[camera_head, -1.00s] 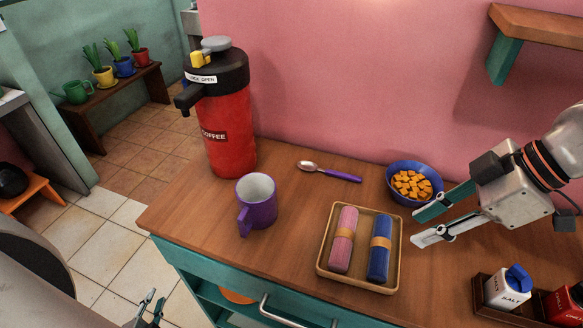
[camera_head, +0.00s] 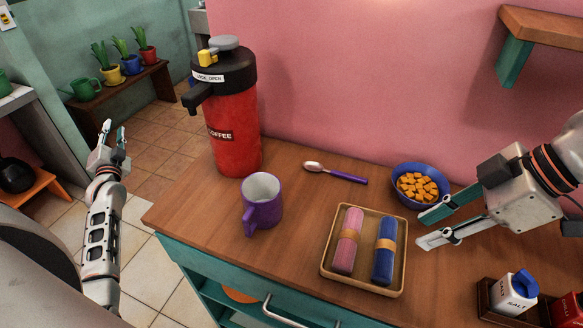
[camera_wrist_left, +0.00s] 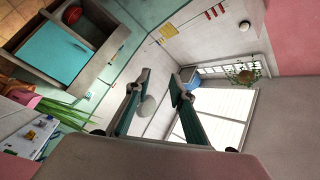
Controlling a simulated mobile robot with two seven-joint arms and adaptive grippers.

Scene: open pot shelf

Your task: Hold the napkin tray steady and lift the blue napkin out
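The wooden napkin tray (camera_head: 360,284) lies on the counter in the head view. My left gripper (camera_head: 113,130) is raised at the far left, beyond the counter's left edge and far from the tray. Its fingers stand apart and empty in the left wrist view (camera_wrist_left: 153,84).
A purple mug (camera_head: 262,204) and a red coffee dispenser (camera_head: 234,130) stand left of the tray. A spoon (camera_head: 336,173) and a blue bowl of orange cubes (camera_head: 417,186) lie behind it. A salt shaker (camera_head: 512,294) stands at front right. A wall shelf (camera_head: 545,28) hangs upper right.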

